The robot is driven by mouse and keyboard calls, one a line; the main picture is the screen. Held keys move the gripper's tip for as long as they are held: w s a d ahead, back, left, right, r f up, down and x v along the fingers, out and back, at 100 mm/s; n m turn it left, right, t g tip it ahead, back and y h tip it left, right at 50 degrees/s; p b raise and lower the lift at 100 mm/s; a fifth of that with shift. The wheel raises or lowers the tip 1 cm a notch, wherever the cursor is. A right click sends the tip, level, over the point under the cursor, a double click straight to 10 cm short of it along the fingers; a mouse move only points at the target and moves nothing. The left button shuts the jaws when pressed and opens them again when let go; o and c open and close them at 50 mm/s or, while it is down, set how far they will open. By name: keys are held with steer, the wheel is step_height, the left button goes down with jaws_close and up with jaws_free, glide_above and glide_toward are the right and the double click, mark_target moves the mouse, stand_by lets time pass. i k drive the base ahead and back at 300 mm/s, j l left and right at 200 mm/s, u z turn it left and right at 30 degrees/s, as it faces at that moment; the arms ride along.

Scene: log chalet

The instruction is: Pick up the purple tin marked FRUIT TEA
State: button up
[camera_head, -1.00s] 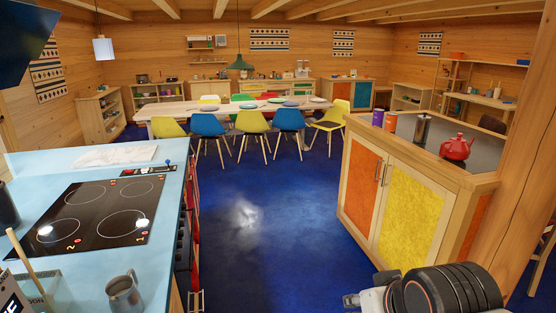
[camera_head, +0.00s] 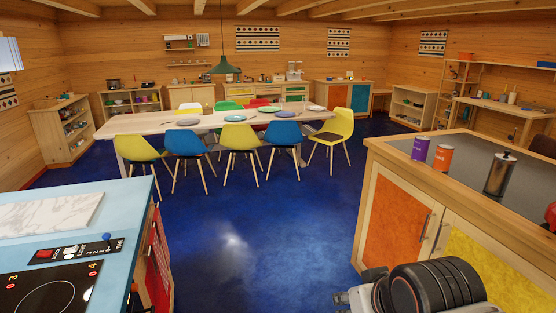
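A purple tin (camera_head: 420,149) stands upright on the dark top of the wooden cabinet at the right, near its far left corner. Its label is too small to read. An orange tin (camera_head: 442,158) stands just right of it. My arm shows at the bottom right, below and in front of the cabinet, well apart from the purple tin. My gripper's fingers cannot be made out, so I cannot tell whether it is open or shut.
The cabinet (camera_head: 398,222) has orange and yellow doors. A metal canister (camera_head: 499,174) stands right of the tins, and a red object (camera_head: 551,215) shows at the edge. A blue counter (camera_head: 120,215) is at left. Blue floor (camera_head: 255,245) lies clear between, before the dining table (camera_head: 150,127).

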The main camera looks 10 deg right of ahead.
mark_target(422, 144)
steer(key=i+j+z, duration=0.1)
steer(key=i+z, duration=0.35)
steer(key=i+j+z, duration=0.4)
steer(key=i, duration=0.2)
steer(key=i+j+z, duration=0.7)
steer(key=z, duration=0.15)
steer(key=i+j+z, duration=0.2)
steer(key=j+z, duration=0.2)
steer(key=j, duration=0.2)
steer(key=i+j+z, duration=0.15)
steer(key=j+z, duration=0.6)
steer(key=j, duration=0.25)
steer(key=j+z, duration=0.4)
steer(key=j, duration=0.15)
